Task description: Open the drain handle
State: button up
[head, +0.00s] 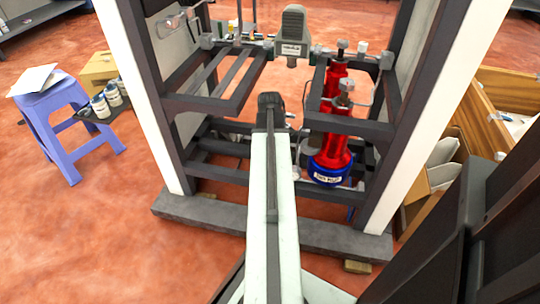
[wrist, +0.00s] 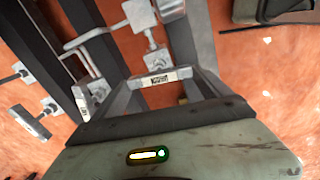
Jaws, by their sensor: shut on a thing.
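My arm reaches forward into the dark frame in the head view, and my gripper (head: 270,101) is at its far end, low in the frame's opening and left of the red cylinder. In the wrist view my gripper (wrist: 160,84) has its dark fingers on either side of a pale grey handle bar (wrist: 158,78) with a small printed label, too small to read. The gripper is shut on this bar, which appears to be the drain handle. A short metal stem and valve block (wrist: 155,58) join it. In the head view my arm hides most of the handle.
A red cylinder with a blue base (head: 331,170) stands close right of my gripper. Dark frame bars (head: 222,177) and white posts (head: 143,92) surround the opening. A purple stool (head: 55,99) stands at left, and a wooden crate (head: 485,112) at right. Floor at front left is clear.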

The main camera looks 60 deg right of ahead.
jog(key=shift+w+n, duration=0.1)
jog(key=shift+n, duration=0.8)
jog(key=o, duration=1.2)
jog(key=shift+c, duration=0.2)
notch_tip(320, 180, up, 8)
jog(key=p, duration=0.8)
jog(key=shift+f, duration=0.1)
